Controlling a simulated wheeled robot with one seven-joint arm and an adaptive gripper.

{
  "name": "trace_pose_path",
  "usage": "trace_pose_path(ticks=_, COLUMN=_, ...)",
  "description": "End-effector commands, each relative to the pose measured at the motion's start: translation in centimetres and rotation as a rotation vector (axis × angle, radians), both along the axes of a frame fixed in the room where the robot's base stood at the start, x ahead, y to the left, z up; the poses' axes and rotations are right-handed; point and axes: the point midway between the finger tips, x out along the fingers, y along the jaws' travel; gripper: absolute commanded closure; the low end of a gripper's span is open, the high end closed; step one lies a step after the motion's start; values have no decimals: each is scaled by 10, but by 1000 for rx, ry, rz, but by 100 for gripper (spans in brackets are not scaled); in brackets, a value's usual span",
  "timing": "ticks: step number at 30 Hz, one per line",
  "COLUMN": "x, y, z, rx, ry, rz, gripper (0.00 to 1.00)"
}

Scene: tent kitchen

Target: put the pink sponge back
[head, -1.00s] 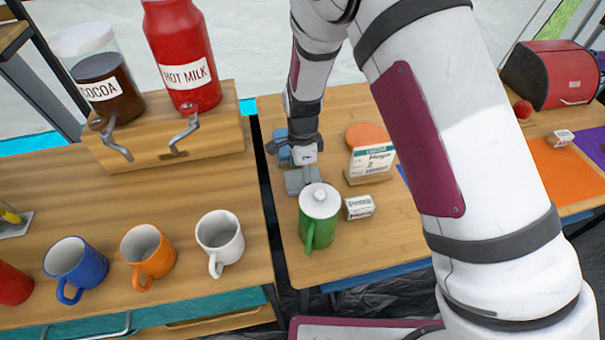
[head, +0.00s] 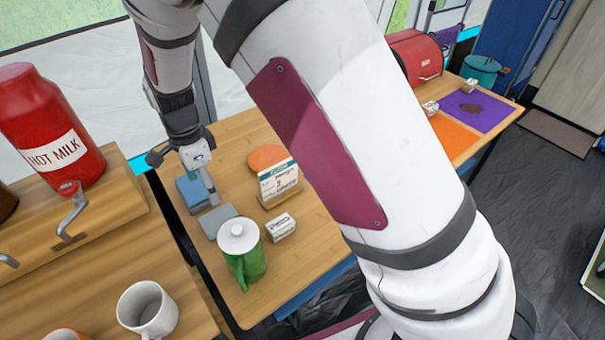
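I cannot pick out a pink sponge in the head view. My gripper (head: 197,182) is low over the left part of the small wooden table, close to a blue block (head: 191,192). I cannot tell whether it touches the block, or whether its fingers are open or shut. A flat grey pad (head: 217,221) lies just in front of the blue block. A round orange piece (head: 268,157) lies farther back, partly behind an upright label card (head: 279,183).
A green pot with a white lid (head: 242,255) and a small white box (head: 282,227) stand near the front. My arm hides the middle. Orange (head: 452,137) and purple (head: 487,109) mats lie right.

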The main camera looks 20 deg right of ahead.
Motion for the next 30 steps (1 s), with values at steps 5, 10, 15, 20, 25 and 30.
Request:
trace_pose_path(ticks=5, x=-2, y=-8, z=15, rx=12, ry=-6, rz=29, gripper=27)
trace_pose_path(ticks=10, x=-19, y=-42, z=70, rx=51, ry=-32, rz=165, gripper=27)
trace_pose_path(ticks=15, x=-55, y=-87, z=130, rx=79, ry=-75, rz=364, gripper=27)
trace_pose_path(ticks=20, x=-98, y=-126, z=172, rx=78, ry=-128, rz=557, gripper=27)
trace_pose_path(ticks=25, x=-151, y=-162, z=203, rx=44, ry=-181, rz=763, gripper=27)
trace_pose_path(ticks=30, x=-207, y=-192, z=218, rx=-20, ry=-225, rz=965, gripper=27)
